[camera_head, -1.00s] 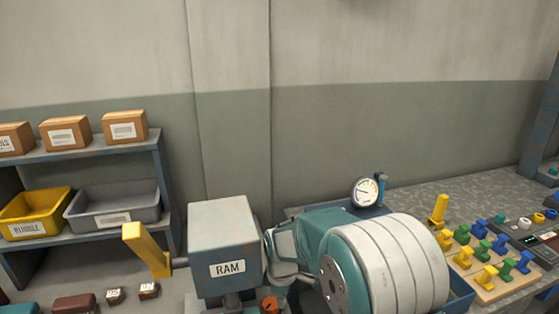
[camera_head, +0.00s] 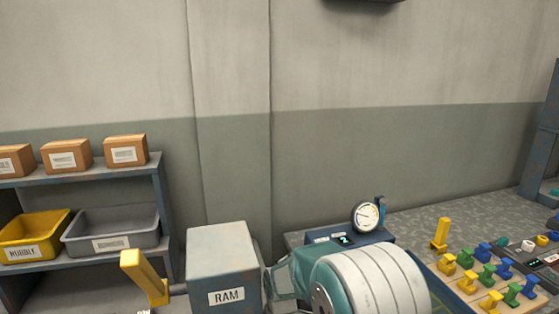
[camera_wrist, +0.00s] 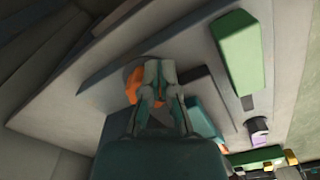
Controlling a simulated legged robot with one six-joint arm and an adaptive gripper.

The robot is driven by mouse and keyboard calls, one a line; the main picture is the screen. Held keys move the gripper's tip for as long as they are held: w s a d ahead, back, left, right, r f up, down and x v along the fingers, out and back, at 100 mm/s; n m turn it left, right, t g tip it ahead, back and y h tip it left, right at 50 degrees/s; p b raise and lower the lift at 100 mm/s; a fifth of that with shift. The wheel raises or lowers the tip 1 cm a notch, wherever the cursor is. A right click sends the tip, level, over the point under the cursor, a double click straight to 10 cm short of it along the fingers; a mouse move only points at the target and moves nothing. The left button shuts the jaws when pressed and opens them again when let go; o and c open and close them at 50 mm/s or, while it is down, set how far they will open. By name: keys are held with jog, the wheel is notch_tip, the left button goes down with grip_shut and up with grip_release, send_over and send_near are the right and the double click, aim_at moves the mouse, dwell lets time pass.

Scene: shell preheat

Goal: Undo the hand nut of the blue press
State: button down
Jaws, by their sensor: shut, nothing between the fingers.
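A blue-grey block labelled RAM (camera_head: 224,262) stands at the lower middle of the head view, with a yellow handle (camera_head: 143,278) on its left side. I cannot tell whether this is the blue press. My gripper shows in the wrist view (camera_wrist: 160,68), with its fingers together and nothing between them. An orange part (camera_wrist: 130,82), possibly the hand nut, lies just behind the fingers and is partly covered by them. Whether they touch it is unclear. In the head view my own arm and the frame's lower edge hide the gripper and the orange part.
A shelf (camera_head: 88,174) at left holds cardboard boxes and yellow and grey bins. A gauge (camera_head: 367,216) stands on the bench (camera_head: 420,222) at right, near a board of coloured pegs. In the wrist view a long green block (camera_wrist: 238,55) lies right of the fingers.

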jog(key=shift+w+a, duration=0.15)
jog(key=shift+w+d, duration=0.2)
jog(key=shift+w, duration=0.4)
dwell(0.4)
jog(key=shift+w+d, duration=0.1)
jog(key=shift+w, duration=0.6)
jog(key=shift+w+d, duration=0.1)
jog(key=shift+d, duration=0.15)
dwell(0.3)
jog(key=shift+r, duration=0.15)
jog(key=shift+d+r, duration=0.1)
jog(key=shift+r, duration=2.8)
